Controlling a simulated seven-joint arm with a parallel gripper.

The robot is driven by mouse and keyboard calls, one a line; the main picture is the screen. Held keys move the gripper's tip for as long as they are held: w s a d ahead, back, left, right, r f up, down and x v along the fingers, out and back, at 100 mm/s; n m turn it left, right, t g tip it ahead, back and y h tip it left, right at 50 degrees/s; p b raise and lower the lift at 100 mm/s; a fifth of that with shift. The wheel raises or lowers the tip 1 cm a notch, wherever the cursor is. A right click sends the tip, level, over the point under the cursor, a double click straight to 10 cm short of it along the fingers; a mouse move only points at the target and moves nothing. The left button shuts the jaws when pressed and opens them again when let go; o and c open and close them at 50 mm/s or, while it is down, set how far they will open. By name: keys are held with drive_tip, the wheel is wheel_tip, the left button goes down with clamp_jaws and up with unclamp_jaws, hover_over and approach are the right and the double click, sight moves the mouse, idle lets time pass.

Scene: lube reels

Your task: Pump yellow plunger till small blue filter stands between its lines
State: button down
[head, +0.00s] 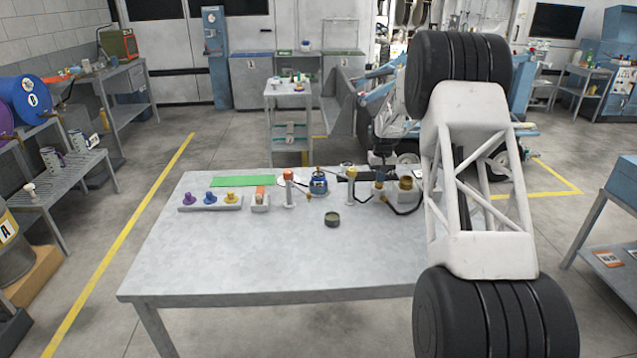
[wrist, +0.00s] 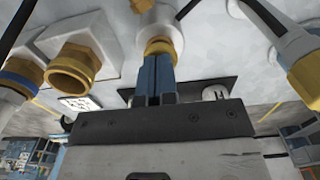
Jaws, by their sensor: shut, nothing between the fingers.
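In the head view a white post with a yellow top (head: 350,172), which looks like the yellow plunger's pump, stands upright at the back of the table. Right of it are two small fittings with brass-coloured tops (head: 379,184) (head: 405,188); I cannot tell which is the small blue filter, and no lines are readable. My gripper (head: 383,162) is partly hidden beside the arm, over this group. In the wrist view its blue fingers (wrist: 154,82) are shut and empty, tips against or just in front of a yellow ring (wrist: 160,46) on a white body; contact is unclear.
Brass-ended fittings (wrist: 75,72) (wrist: 20,76) lie left of the fingers; a yellow-ended white post (wrist: 306,72) is right. A tray (head: 210,203) of coloured knobs, an orange-topped post (head: 289,178), a blue pot (head: 319,183) and a dark cup (head: 332,219) stand on the table (head: 270,260). Its front is clear.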

drive_tip(key=shift+r, duration=3.6)
drive_tip(key=shift+r, duration=0.1)
drive_tip(key=s+a+r, duration=0.3)
drive_tip(key=s+r, duration=0.3)
drive_tip(key=s, duration=0.5)
drive_tip(key=s+a+r+t, duration=0.1)
drive_tip(key=s+a+r, duration=0.1)
drive_tip(key=s+r, duration=0.75)
drive_tip(key=s+a+r, duration=0.3)
drive_tip(key=s+r, duration=0.1)
drive_tip(key=s, duration=0.9)
drive_tip(key=s+a+f, duration=0.1)
drive_tip(key=s, duration=1.1)
drive_tip(key=s+a+f+t, duration=0.1)
drive_tip(key=s+f, duration=0.1)
drive_tip(key=s, duration=1)
drive_tip(key=s+a+f, duration=0.2)
drive_tip(key=s, duration=1.1)
drive_tip(key=shift+f+t, duration=0.25)
drive_tip(key=shift+t, duration=0.05)
